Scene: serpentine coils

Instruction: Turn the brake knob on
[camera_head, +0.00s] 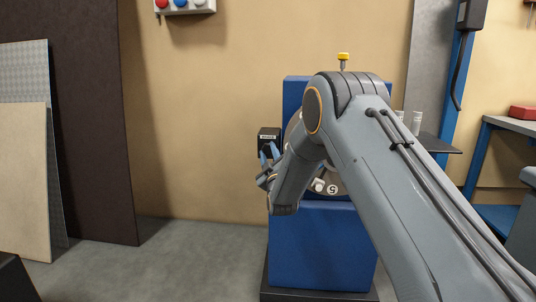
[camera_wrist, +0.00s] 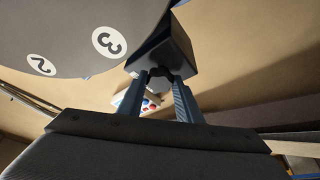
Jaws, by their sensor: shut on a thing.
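The brake knob (camera_wrist: 160,74) is a dark round part on the underside of a black box in the wrist view. The black box (camera_wrist: 171,48) also shows in the head view (camera_head: 268,135), at the left edge of the blue machine (camera_head: 318,245). My gripper (camera_wrist: 161,84) has its two blue fingers on either side of the knob, shut on it. In the head view my gripper (camera_head: 270,153) is just below the black box, and the knob is hidden there. How far the knob is turned cannot be told.
A grey disc (camera_wrist: 75,30) with numbers lies beside the box; my arm hides much of it in the head view. A button box (camera_head: 184,6) hangs on the back wall. Panels (camera_head: 22,180) lean at left. A bench (camera_head: 515,124) stands at right. Floor left of the machine is clear.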

